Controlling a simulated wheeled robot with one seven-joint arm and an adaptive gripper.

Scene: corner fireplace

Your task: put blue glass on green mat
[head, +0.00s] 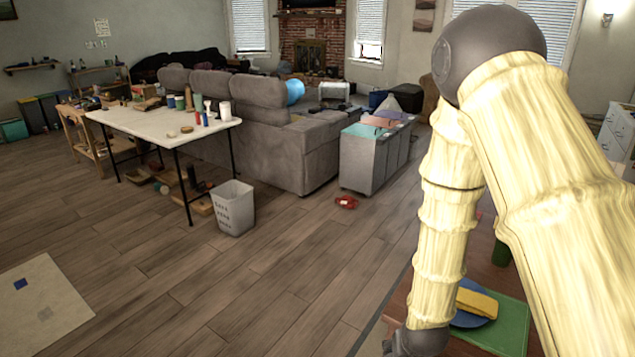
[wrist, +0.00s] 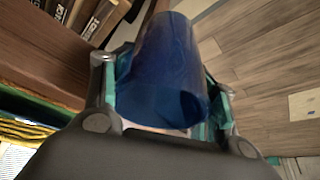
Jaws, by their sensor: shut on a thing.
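The blue glass (wrist: 165,65) is in the wrist view, between the two fingers of my gripper (wrist: 164,100). My gripper is shut on it, and the glass lies tilted in the picture with its round open end towards the camera. In the head view my wrist shows at the bottom edge, but the fingers and the glass are out of frame. The green mat (head: 515,328) lies on a brown wooden table at the lower right, partly hidden by my arm. A blue plate (head: 470,319) with a folded yellow thing (head: 478,303) on it rests on the mat.
A green object (head: 502,253) stands behind the mat, mostly hidden by my arm. Dark boxes or books (wrist: 95,18) show at the wrist view's top left. Across the open wood floor are a white table (head: 150,120), a basket (head: 233,208) and a grey sofa (head: 300,150).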

